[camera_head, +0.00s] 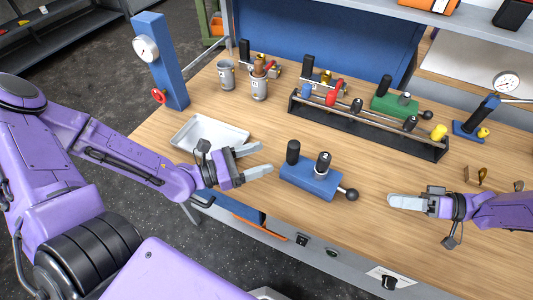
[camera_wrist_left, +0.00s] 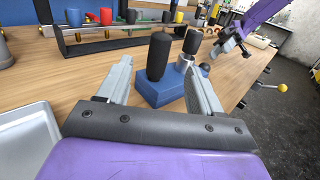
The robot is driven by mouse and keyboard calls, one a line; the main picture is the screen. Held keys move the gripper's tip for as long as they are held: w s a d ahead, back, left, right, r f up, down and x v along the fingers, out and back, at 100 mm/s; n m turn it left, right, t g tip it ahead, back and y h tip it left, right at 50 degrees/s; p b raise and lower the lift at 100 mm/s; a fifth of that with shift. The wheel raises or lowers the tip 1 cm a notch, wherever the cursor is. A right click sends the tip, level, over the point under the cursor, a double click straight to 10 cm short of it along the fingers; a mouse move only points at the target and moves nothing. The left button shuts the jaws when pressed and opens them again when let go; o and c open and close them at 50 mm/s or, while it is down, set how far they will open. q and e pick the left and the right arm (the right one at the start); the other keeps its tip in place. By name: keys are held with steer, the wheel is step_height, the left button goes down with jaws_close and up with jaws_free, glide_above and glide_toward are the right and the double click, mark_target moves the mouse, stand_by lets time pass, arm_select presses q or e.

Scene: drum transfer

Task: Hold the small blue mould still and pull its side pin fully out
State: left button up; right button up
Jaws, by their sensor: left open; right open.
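The small blue mould (camera_head: 311,181) sits on the wooden bench in the middle of the head view, with a black upright handle and a metal post with a dark top. Its side pin ends in a black ball knob (camera_head: 351,194) on the right side. In the left wrist view the mould (camera_wrist_left: 160,90) lies ahead, partly between my finger tips. My left gripper (camera_head: 262,160) is open and empty, just left of the mould, apart from it in the head view. My right gripper (camera_head: 405,202) is to the right of the knob, apart from it; its fingers overlap in view, with nothing visible between them.
A metal tray (camera_head: 203,138) lies behind my left gripper. A long black rack (camera_head: 366,128) with coloured knobs and a green mould (camera_head: 394,105) stand behind. Metal cups (camera_head: 226,76) are at back left. Small brass parts (camera_head: 476,176) lie right. Bench between mould and right gripper is clear.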

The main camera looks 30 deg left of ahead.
mark_target(293, 148)
arm_select(q)
steer(key=x, duration=1)
steer(key=shift+w, duration=0.1)
